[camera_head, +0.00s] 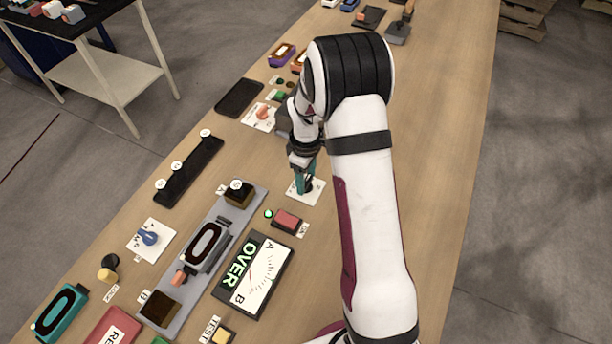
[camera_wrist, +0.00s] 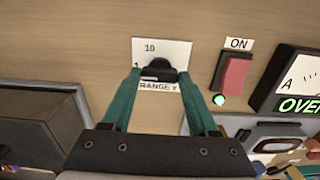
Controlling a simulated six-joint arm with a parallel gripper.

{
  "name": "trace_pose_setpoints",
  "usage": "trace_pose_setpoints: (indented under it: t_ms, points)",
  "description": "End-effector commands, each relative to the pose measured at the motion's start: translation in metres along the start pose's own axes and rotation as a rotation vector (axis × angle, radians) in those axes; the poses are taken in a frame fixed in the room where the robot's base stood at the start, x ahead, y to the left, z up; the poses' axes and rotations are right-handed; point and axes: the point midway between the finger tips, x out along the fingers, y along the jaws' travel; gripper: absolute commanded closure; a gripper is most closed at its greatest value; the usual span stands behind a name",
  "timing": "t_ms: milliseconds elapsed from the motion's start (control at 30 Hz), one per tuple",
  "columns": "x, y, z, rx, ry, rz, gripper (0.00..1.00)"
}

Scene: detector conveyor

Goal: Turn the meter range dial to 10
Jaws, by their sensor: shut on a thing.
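In the head view my gripper (camera_head: 306,181) reaches down to the dial plate (camera_head: 292,189). The knob's pointer and part of the scale are hidden, so I cannot tell its setting. The meter (camera_head: 254,276) shows a green OVER and a white scale marked A and B.
A red switch (camera_head: 287,221) marked ON, with a lit green lamp (camera_head: 268,213), stands between dial and meter. A grey conveyor-like base (camera_head: 208,250) lies to the left. A blue knob (camera_head: 149,237) on a white plate is farther left. The table's right side is bare.

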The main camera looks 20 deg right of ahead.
Motion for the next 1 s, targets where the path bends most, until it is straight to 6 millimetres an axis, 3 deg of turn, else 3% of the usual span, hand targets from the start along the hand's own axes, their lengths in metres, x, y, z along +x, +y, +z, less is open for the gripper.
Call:
trace_pose_setpoints:
  t_ms: [267,1000]
  points:
    - [-0.0003,0.0002,0.0001,0.143,0.000,-0.001,0.96]
    - [-0.0002,0.0001,0.0003,0.805,-0.001,-0.001,0.96]
